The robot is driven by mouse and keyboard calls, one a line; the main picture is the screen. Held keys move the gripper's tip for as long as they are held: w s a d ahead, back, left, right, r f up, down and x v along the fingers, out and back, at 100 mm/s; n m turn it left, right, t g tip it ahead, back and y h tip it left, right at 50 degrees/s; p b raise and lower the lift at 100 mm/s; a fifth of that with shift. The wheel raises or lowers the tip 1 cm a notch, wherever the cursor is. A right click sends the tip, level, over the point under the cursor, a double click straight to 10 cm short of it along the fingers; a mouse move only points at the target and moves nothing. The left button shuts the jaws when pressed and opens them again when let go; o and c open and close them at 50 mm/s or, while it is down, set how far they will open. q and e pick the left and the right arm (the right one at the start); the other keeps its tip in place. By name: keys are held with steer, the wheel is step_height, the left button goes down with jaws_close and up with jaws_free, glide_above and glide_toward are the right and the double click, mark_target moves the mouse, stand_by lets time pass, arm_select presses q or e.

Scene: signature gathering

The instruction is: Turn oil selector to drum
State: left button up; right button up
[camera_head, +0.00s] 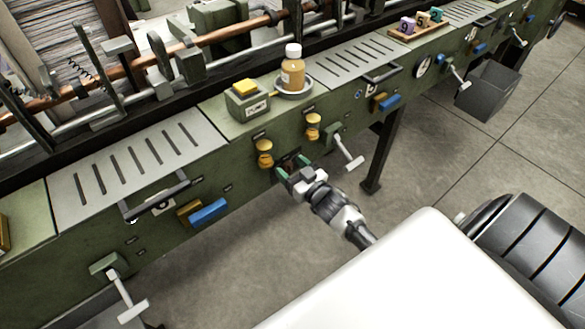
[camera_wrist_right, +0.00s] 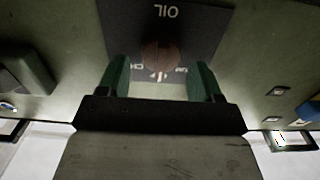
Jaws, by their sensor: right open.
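The oil selector is a round reddish-brown knob (camera_wrist_right: 160,55) on a dark plate (camera_wrist_right: 205,22) marked OIL, which reads upside down in the right wrist view. White lettering and a white mark sit below the knob there, partly hidden, so I cannot read the setting. My right gripper (camera_wrist_right: 158,78) is open, its two green fingers left and right of the knob; I cannot tell whether they touch it. In the head view my right gripper (camera_head: 291,167) is at the machine's green front panel and mostly covers the selector. My left gripper is not in view.
Yellow knobs (camera_head: 264,146) and a crank handle (camera_head: 347,150) flank the selector on the panel. A bottle (camera_head: 292,72) in a dish and a box with a yellow top (camera_head: 246,97) stand on the ledge above. A dark bin (camera_head: 488,90) hangs farther right. The floor in front is clear.

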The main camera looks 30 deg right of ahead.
steer(key=shift+c, duration=0.4)
steer(key=c, duration=0.8)
steer(key=shift+c, duration=0.2)
steer(key=n, duration=0.4)
steer(key=shift+a+f+n, duration=0.1)
steer(key=shift+a+n, duration=0.2)
steer(key=n, duration=0.1)
steer(key=n+b, duration=0.1)
steer(key=n, duration=0.3)
steer(key=shift+s+a+f, duration=0.1)
steer(key=shift+a+f, duration=0.1)
steer(key=shift+a, duration=0.05)
steer(key=shift+n, duration=0.3)
steer(key=o, duration=0.9)
